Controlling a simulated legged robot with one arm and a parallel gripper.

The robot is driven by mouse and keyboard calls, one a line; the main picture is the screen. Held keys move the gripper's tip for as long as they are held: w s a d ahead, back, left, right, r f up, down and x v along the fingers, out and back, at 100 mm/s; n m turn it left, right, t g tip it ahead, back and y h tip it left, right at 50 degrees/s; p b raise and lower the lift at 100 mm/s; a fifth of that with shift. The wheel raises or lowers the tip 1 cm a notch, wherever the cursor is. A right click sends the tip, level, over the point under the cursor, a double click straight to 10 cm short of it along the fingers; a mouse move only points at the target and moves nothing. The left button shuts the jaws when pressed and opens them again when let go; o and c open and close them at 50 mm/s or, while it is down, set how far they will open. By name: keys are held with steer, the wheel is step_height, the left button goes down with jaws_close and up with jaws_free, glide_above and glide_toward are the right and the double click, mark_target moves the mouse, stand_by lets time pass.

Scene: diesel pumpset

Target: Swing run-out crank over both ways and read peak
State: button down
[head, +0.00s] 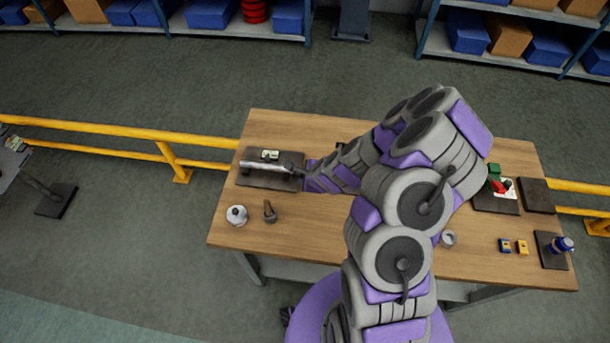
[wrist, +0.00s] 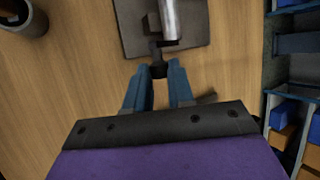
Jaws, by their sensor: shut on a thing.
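The run-out fixture has a silver shaft (head: 262,165) lying along a dark base plate (head: 250,182) at the left of the table. A small pale gauge-like piece (head: 270,154) stands just behind the shaft; I cannot read it. The shaft also shows at the top of the wrist view (wrist: 170,20). A dark crank (wrist: 156,50) hangs from the shaft's near end. My gripper (wrist: 159,72) is shut on the crank's dark end, with its blue fingers on either side. In the head view my gripper (head: 304,176) is at the fixture's right end, its fingers hardly visible.
A white round part (head: 237,215) and a dark brown part (head: 269,212) stand in front of the fixture. At the right are plates with red and blue parts (head: 502,187) (head: 563,244). A yellow rail (head: 120,132) runs behind. My arm hides the table's middle.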

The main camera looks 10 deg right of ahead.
steer(key=shift+s+a+f+n+t+p, duration=0.15)
steer(key=shift+t+p, duration=0.3)
steer(key=shift+p, duration=0.55)
steer(key=shift+s+a+f+n+t+p, duration=0.2)
steer(key=shift+t+p, duration=0.25)
steer(key=shift+p, duration=0.5)
steer(key=shift+s+d+f+t+h+p, duration=0.2)
steer(key=shift+t+h+p, duration=0.15)
steer(key=shift+p, duration=0.35)
steer(key=shift+s+a+f+t+h, duration=0.1)
steer(key=shift+f+t+h, duration=0.15)
steer(key=shift+f+t, duration=0.3)
steer(key=shift+f+n+t, duration=0.15)
steer(key=shift+n+t, duration=0.1)
steer(key=shift+t, duration=0.25)
steer(key=shift+s+f, duration=0.1)
steer(key=shift+t, duration=0.3)
steer(key=c, duration=1)
jaws_free()
